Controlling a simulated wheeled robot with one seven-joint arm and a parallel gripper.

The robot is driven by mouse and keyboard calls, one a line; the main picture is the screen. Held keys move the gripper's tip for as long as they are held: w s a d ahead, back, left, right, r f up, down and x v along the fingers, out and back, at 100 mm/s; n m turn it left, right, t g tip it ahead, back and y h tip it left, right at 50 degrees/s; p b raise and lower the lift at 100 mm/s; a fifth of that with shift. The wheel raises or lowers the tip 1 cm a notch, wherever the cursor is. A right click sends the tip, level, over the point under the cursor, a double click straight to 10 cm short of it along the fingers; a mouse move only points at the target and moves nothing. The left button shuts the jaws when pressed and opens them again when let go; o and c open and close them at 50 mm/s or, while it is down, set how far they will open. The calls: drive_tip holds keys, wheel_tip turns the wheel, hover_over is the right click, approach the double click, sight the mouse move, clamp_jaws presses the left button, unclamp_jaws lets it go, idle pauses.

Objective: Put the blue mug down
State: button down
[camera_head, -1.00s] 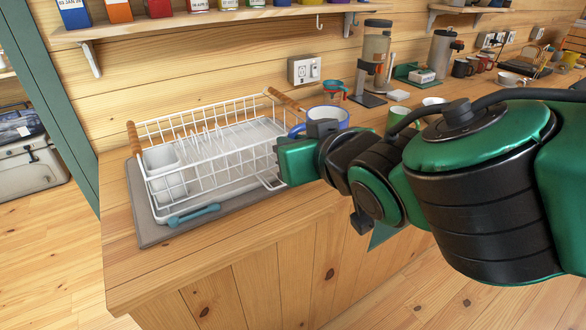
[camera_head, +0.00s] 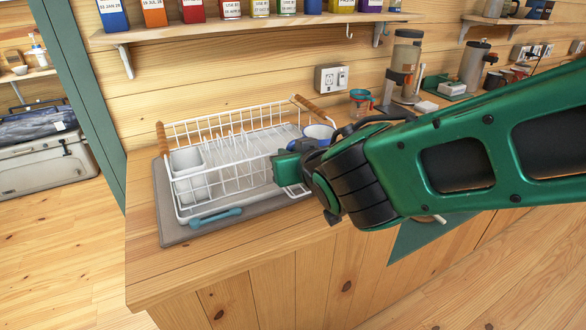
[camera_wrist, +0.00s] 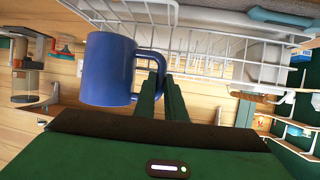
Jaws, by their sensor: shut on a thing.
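The blue mug (camera_wrist: 108,70) shows large in the wrist view, with its handle toward my fingers. My gripper (camera_wrist: 160,86) is shut on the handle. In the head view the mug (camera_head: 319,131) is just right of the white dish rack, with its pale inside and blue rim showing. My arm hides its lower part, so I cannot tell whether it touches the counter. My green gripper body is in front of the rack's right end.
The white wire dish rack (camera_head: 235,150) stands on a grey mat (camera_head: 167,215), close to the mug. A blue brush (camera_head: 215,217) lies at its front. A teal-topped cup (camera_head: 360,100) and a grinder (camera_head: 404,62) stand behind on the wooden counter (camera_head: 146,262).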

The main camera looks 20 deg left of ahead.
wheel_tip(320, 180, down, 4)
drive_tip(key=shift+r, duration=0.1)
drive_tip(key=c, duration=1.8)
unclamp_jaws()
drive_tip(key=v, duration=1.2)
drive_tip(key=shift+r, duration=0.1)
